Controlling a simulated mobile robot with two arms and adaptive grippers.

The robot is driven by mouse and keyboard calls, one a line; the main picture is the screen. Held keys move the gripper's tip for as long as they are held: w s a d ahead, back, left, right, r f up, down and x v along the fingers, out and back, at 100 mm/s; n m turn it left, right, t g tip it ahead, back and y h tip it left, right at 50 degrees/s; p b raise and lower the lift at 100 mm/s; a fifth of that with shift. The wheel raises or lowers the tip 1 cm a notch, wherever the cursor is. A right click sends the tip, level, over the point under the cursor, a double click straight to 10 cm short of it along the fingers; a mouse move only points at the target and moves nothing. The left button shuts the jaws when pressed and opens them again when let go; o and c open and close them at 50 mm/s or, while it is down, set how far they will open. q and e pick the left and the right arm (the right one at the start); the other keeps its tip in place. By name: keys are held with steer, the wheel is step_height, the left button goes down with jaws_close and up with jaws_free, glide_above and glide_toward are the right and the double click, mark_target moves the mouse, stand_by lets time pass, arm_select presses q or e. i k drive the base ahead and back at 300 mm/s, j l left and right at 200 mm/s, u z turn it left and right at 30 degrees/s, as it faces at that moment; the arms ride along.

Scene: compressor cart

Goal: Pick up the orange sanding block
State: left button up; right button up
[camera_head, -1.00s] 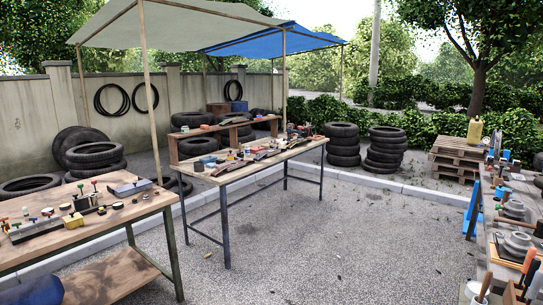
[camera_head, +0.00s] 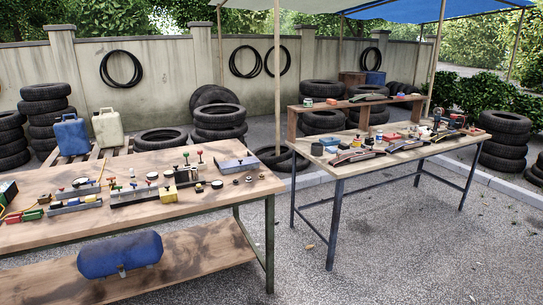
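I cannot pick out the orange sanding block for certain. A small reddish-orange block (camera_head: 391,137) lies on the middle table (camera_head: 345,169), among several small tools and parts. It is too small to tell what it is. Another small reddish item (camera_head: 332,101) sits on the raised wooden shelf (camera_head: 350,104) at the back of that table. Neither of my grippers shows in the head view.
The left workbench (camera_head: 240,200) carries manifolds, gauges and fittings, with a blue tank (camera_head: 120,254) on its lower shelf. Stacked tires (camera_head: 219,121) and a wall stand behind. Open gravel (camera_head: 400,260) lies in front of the middle table and in the gap between the tables.

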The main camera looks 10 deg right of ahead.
mark_target(331, 102)
steer(key=i+l, duration=0.35)
steer(key=i, duration=0.15)
steer(key=i+l+z, duration=0.15)
steer(key=i+l, duration=0.55)
steer(key=i, duration=0.3)
steer(key=i+l+z, duration=0.15)
steer(key=i+l, duration=0.15)
steer(key=i, duration=0.2)
steer(key=i+l, duration=0.25)
steer(key=i, duration=0.25)
steer(key=l+u, duration=0.1)
steer(key=u, duration=0.35)
steer(key=l+u, duration=0.15)
steer(key=u, duration=0.25)
steer(key=l+u, duration=0.1)
steer(key=u, duration=0.35)
